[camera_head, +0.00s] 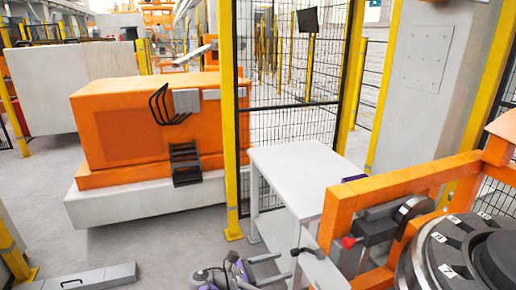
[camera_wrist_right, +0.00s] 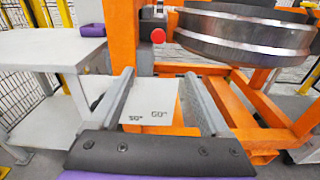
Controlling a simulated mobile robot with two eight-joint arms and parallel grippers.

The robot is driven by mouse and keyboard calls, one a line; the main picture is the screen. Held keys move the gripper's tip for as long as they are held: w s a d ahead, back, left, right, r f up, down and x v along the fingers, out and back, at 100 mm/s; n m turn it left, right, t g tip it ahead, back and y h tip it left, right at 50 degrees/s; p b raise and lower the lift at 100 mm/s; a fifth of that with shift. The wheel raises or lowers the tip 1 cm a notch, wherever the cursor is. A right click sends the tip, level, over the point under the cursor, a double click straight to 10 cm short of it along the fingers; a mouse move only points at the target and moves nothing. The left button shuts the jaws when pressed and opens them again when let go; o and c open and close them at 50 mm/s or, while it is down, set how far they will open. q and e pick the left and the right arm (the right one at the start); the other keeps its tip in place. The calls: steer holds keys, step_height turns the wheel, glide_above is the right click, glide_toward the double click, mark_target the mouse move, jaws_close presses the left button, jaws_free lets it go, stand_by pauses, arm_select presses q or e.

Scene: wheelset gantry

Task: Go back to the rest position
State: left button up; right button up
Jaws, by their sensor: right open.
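My right gripper (camera_head: 292,254) shows at the bottom middle of the head view, low in front of the white table (camera_head: 295,170). In the right wrist view its two grey fingers (camera_wrist_right: 160,84) stand well apart, with nothing held between them. A pale plate marked 50° and 60° (camera_wrist_right: 150,100) shows in the gap, beyond the fingers. I do not see my left gripper in the head view.
An orange frame (camera_head: 400,182) with a red knob (camera_head: 348,242) and a large metal wheel (camera_head: 440,255) stands at the right. A mesh fence with a yellow post (camera_head: 229,120) is behind the table. An orange machine (camera_head: 135,130) stands left. Grey floor (camera_head: 150,245) lies open in front of it.

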steer(key=s+d+r+m+g+y+p, duration=0.2)
steer(key=s+d+r+m+y+p, duration=0.25)
steer(key=s+d+m+y, duration=0.6)
arm_select(q)
step_height(320, 180, up, 10)
steer(key=w+p, duration=0.2)
steer(key=p, duration=0.1)
steer(key=shift+d+f, duration=0.25)
steer(key=shift+d, duration=0.15)
arm_select(e)
steer(key=s+d+m+t+y, duration=0.1)
steer(key=s+d+m+y, duration=0.1)
steer(key=s+m+y, duration=0.4)
steer(key=s+m, duration=0.5)
steer(key=s, duration=0.9)
steer(key=shift+d+f, duration=0.2)
